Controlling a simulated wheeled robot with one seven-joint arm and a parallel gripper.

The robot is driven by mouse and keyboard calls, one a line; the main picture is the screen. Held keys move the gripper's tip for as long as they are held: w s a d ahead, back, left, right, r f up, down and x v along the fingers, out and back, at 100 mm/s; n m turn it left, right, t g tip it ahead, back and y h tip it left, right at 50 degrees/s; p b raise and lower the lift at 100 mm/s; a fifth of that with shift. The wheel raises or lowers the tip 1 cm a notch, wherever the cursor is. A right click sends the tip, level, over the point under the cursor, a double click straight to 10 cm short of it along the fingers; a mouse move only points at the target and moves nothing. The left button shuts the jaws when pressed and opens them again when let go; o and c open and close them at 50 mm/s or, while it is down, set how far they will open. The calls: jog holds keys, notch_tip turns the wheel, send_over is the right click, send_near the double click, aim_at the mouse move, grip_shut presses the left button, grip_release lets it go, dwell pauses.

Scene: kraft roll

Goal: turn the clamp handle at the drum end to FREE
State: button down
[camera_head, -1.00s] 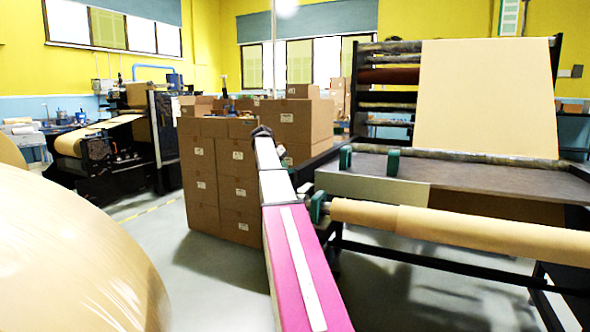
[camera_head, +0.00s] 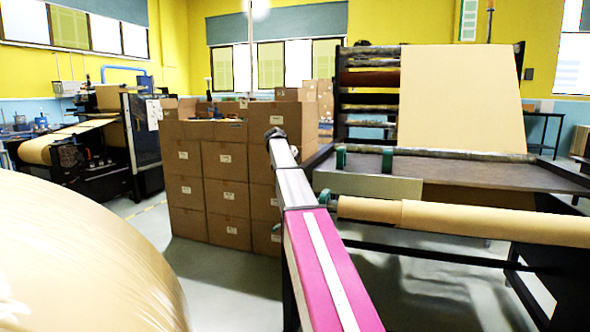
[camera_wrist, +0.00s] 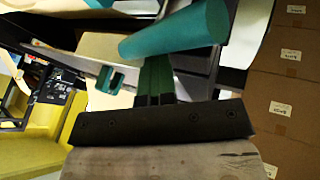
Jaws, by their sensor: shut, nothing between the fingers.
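In the wrist view my gripper (camera_wrist: 158,58) shows as two green fingers side by side, shut and empty, rising from a dark screwed plate. A smooth teal cylinder (camera_wrist: 172,30) lies slantwise just past the fingertips; I cannot tell whether it is the clamp handle or whether they touch. In the head view a green fitting (camera_head: 325,198) sits at the near end of the kraft roll (camera_head: 470,220), right beside my arm. No FREE marking can be read. My pink arm hides part of that area, and my gripper does not show in the head view.
Stacked cartons (camera_head: 208,180) stand left of my arm and also show in the wrist view (camera_wrist: 290,90). A large tan roll (camera_head: 80,260) fills the lower left. A dark table (camera_head: 465,172) with green blocks (camera_head: 388,160) lies behind the kraft roll. Some floor is clear between.

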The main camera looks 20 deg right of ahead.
jog(key=shift+s+d+m+g, duration=0.2)
jog(key=shift+m+g, duration=0.2)
jog(key=shift+m, duration=0.2)
jog(key=shift+s+m+g, duration=0.25)
jog(key=shift+m+g, duration=0.15)
jog(key=shift+m, duration=0.3)
jog(key=shift+a, duration=0.15)
jog(key=v, duration=1)
jog(key=shift+r, duration=0.4)
